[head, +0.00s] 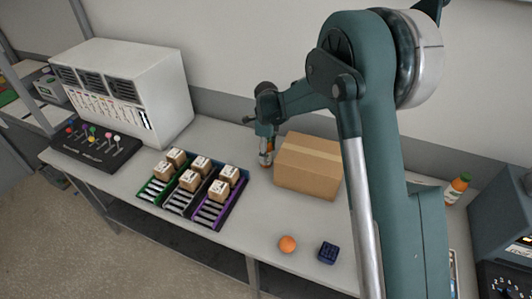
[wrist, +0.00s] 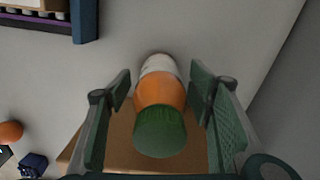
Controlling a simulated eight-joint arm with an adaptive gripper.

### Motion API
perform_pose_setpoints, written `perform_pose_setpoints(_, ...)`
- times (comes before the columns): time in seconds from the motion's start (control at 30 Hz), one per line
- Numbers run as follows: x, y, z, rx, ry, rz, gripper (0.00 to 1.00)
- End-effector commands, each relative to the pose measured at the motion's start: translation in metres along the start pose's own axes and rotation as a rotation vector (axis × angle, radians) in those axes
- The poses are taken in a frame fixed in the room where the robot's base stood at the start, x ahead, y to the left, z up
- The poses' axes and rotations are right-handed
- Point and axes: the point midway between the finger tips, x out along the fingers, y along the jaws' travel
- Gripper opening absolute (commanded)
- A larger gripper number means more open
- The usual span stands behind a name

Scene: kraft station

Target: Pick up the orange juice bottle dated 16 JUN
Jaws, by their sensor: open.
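An orange juice bottle (wrist: 160,92) with a green cap and a white label stands between the spread fingers of my gripper (wrist: 160,110) in the wrist view. The fingers are open, with gaps visible beside the bottle. In the head view, this bottle (head: 265,158) is partly hidden under my gripper (head: 266,143), left of a cardboard box. A second orange bottle (head: 457,187) with a green cap stands at the far right, behind my arm. I cannot read a date on either bottle.
The closed cardboard box (head: 308,165) is close to the right of my gripper. Roller lanes (head: 212,213) with several small cartons lie left. An orange ball (head: 287,244) and a dark blue block (head: 328,253) lie in front. A dark machine (head: 503,225) stands right.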

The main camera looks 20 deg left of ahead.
Motion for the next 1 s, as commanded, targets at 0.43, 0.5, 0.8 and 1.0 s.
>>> perform_pose_setpoints(0.43, 0.026, 0.000, 0.000, 0.000, 0.000, 0.000, 0.52)
perform_pose_setpoints(0.5, 0.026, 0.000, 0.000, 0.000, 0.000, 0.000, 0.52)
perform_pose_setpoints(0.8, 0.025, 0.000, 0.000, 0.000, 0.000, 0.000, 0.52)
perform_pose_setpoints(1.0, 0.025, 0.000, 0.000, 0.000, 0.000, 0.000, 0.32)
